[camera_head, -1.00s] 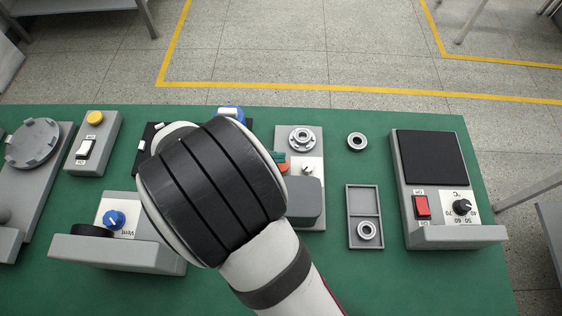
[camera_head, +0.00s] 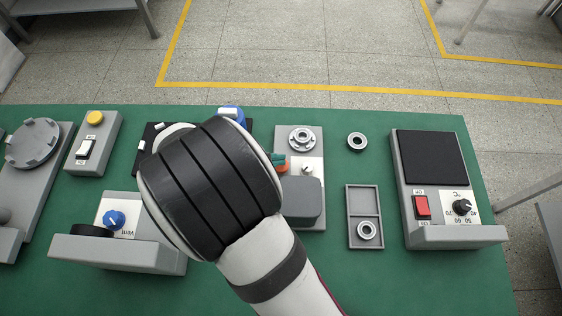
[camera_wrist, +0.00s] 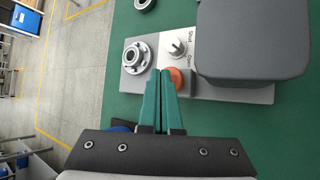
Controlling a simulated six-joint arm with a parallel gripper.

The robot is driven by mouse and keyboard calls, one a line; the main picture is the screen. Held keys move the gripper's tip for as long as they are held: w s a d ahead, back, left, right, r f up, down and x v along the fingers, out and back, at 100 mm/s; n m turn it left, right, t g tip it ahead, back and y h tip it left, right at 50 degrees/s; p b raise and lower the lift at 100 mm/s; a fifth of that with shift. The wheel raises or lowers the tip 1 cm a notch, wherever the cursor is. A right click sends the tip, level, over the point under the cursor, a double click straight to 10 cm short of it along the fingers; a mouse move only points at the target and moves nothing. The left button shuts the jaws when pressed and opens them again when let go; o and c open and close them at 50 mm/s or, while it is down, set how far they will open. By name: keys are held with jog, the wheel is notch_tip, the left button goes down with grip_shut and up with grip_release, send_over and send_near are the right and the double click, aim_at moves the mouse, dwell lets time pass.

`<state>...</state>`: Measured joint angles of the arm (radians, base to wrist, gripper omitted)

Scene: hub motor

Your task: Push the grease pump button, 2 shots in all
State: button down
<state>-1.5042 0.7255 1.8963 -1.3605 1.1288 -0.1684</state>
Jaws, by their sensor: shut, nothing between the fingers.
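A grey unit (camera_head: 313,137) stands right of my arm, with an orange-red button (camera_head: 283,170), a small knob (camera_head: 306,168) and a round metal ring fitting (camera_head: 301,138). The wrist view shows the button (camera_wrist: 181,78) close up, beside the knob (camera_wrist: 178,48) marked Shut and Open. My gripper (camera_wrist: 162,72) has teal fingers, shut and empty. Its tips are at the button's left edge in the wrist view and cover part of it. I cannot tell whether they touch or press it. In the head view my gripper (camera_head: 281,159) shows only as teal tips.
A dark grey housing (camera_wrist: 250,40) rises beside the button. A metal ring (camera_head: 357,142) and a tray (camera_head: 364,198) with another ring lie to the right, then a heater-like unit (camera_head: 455,235). A yellow-button box (camera_head: 92,140) and a blue-knob unit (camera_head: 118,255) stand left.

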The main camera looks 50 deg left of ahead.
jog(key=shift+f, duration=0.9)
dwell(0.8)
jog(key=shift+r, duration=1.35)
jog(key=shift+r, duration=2.5)
